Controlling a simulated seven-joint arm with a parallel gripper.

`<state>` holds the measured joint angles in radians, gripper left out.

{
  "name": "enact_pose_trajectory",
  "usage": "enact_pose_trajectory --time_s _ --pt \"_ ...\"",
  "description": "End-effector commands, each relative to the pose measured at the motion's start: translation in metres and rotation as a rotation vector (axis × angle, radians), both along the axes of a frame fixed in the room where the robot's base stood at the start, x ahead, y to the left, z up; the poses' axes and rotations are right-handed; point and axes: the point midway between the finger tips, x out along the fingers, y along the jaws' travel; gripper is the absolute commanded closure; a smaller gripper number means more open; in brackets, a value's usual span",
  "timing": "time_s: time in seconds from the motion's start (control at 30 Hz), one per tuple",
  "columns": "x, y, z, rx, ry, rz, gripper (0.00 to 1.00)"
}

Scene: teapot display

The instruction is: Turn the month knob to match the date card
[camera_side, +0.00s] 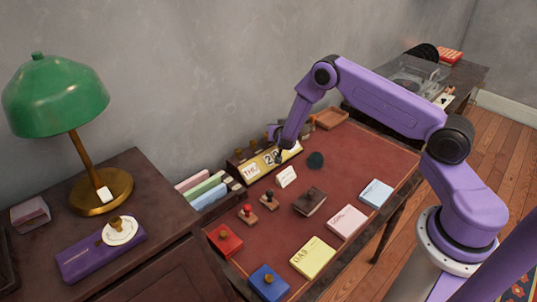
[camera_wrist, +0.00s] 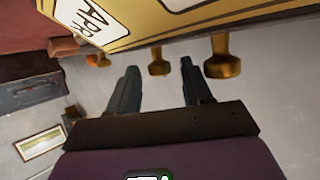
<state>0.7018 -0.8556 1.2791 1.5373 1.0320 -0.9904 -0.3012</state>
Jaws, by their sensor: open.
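The yellow desk calendar (camera_side: 262,165) stands at the back of the desk and shows THU and part of a number in the side view. In the wrist view the calendar (camera_wrist: 130,22) shows a tilted APR window (camera_wrist: 87,18). Brass knobs stick out along its edge. One brass knob (camera_wrist: 159,62) appears between my fingertips, and another knob (camera_wrist: 222,58) is right of them. My gripper (camera_wrist: 161,85) is open; contact with a knob cannot be told. In the side view my gripper (camera_side: 277,154) covers part of the calendar. A small white card (camera_side: 287,177) stands before it, its writing too small to read.
Stamps (camera_side: 247,212), a brown block (camera_side: 309,201) and coloured note pads (camera_side: 312,257) lie on the red desk top (camera_side: 345,160). File folders (camera_side: 203,188) stand left of the calendar. A green lamp (camera_side: 55,95) is on the left cabinet.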

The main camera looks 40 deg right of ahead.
Motion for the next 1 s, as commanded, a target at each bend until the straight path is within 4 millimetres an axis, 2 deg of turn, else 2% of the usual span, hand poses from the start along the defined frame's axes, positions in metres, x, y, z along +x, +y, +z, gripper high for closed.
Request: enact_pose_trajectory --time_s 0.27,1.0 --pt "-0.003 -0.003 0.000 0.000 0.001 0.153 0.51" --pt "-0.097 0.063 0.048 0.000 0.001 0.155 0.51"
